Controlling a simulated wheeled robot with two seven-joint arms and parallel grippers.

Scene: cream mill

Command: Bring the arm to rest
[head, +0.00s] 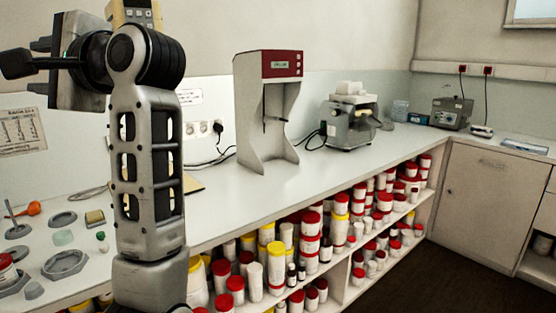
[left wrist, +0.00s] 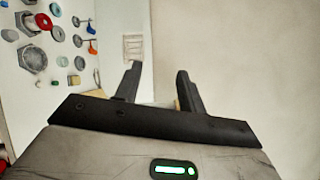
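My left arm (head: 148,160) rises from the bottom of the head view and bends at a black joint near the top. My left gripper (head: 24,56) is at the upper left, raised above the counter and pointing left. In the left wrist view its two black fingers (left wrist: 156,82) stand apart with nothing held between them. My right gripper and right arm are in neither view.
A white counter (head: 220,205) runs along the wall, with small dishes (head: 66,263) at left. A red-topped mixer (head: 268,108) and a grey machine (head: 349,122) stand on it. Jars (head: 277,265) fill the shelves below. Dark floor (head: 430,270) lies clear at right.

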